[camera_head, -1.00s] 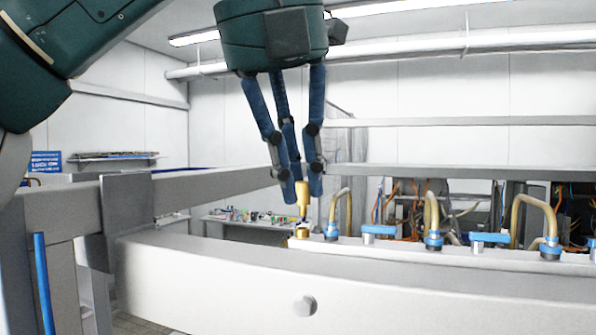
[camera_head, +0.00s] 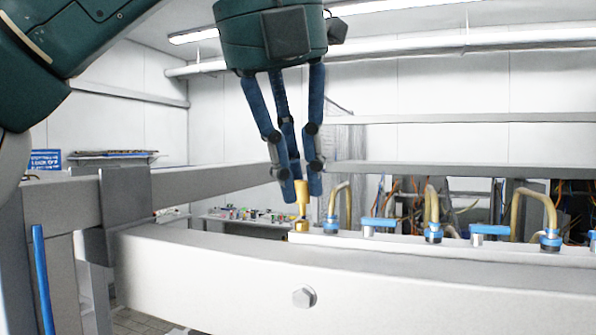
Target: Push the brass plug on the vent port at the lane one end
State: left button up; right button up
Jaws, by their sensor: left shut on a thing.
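My left gripper (camera_head: 304,192) hangs down from the top centre, its blue fingers shut on the brass plug (camera_head: 302,203). The plug is upright, and its lower end meets the brass vent port (camera_head: 300,225) at the left end of the white manifold; I see no gap between them. The port is mostly hidden by the plug, so how deep the plug sits cannot be told. My right gripper is not in view.
Blue valve handles (camera_head: 378,222) and tan hoses (camera_head: 433,205) line the manifold to the right of the port. A thick pale beam (camera_head: 220,270) runs across the front. A grey post (camera_head: 125,205) stands at the left. A cluttered bench (camera_head: 240,218) is behind.

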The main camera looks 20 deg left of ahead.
pick_arm(q)
jog(key=shift+f+b, duration=0.75)
jog(key=shift+f, duration=0.1)
dwell(0.7)
jog(key=o, duration=0.9)
jog(key=o, duration=0.3)
jog(key=shift+r, duration=0.1)
